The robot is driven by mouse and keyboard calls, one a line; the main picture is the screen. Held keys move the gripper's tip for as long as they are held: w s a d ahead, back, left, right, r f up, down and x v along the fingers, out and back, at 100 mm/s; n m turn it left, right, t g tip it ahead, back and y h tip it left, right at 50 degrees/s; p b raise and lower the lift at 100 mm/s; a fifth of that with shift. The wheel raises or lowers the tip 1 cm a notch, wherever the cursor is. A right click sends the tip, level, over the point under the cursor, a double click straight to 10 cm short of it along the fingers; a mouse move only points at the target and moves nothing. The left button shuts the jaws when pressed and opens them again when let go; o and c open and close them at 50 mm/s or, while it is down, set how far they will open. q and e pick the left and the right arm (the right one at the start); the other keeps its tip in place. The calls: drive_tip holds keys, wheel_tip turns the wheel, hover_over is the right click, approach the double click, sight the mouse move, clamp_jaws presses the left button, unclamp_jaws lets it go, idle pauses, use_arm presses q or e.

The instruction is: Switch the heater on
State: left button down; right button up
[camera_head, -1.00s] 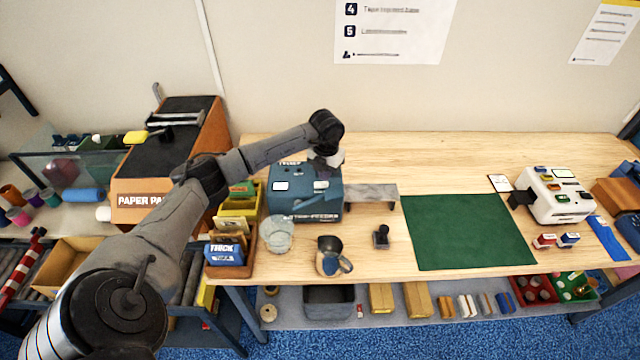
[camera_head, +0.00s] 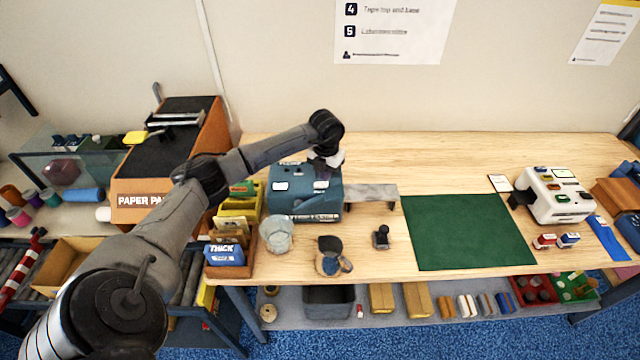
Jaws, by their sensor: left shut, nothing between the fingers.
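A blue machine (camera_head: 291,203) with two white labels on its face stands at the back left of the workbench. No part in view is clearly marked as a heater, and I cannot make out a switch or its position. My left gripper (camera_head: 328,172) is shut and empty, over the right part of the blue machine's top. The gripper and wrist hide part of the machine's top, and I cannot tell whether the fingertips touch it. My right gripper is not in view.
A grey plate stand (camera_head: 370,192) adjoins the machine's right side. In front are a glass bowl (camera_head: 276,236), a jug (camera_head: 330,257) and a small black stamp-like thing (camera_head: 381,238). A green mat (camera_head: 468,232) lies clear, and a white machine (camera_head: 556,196) stands right.

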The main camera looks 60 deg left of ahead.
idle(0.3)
use_arm(q)
drive_tip(key=shift+f+b, duration=0.3)
drive_tip(key=shift+f, duration=0.2)
idle(0.4)
drive_tip(key=shift+f+b, duration=0.35)
drive_tip(key=shift+f, duration=0.1)
drive_tip(key=shift+f, duration=0.4)
idle(0.4)
drive_tip(key=shift+r, duration=0.1)
drive_tip(key=shift+r+p, duration=2.2)
drive_tip(key=shift+r, duration=1.25)
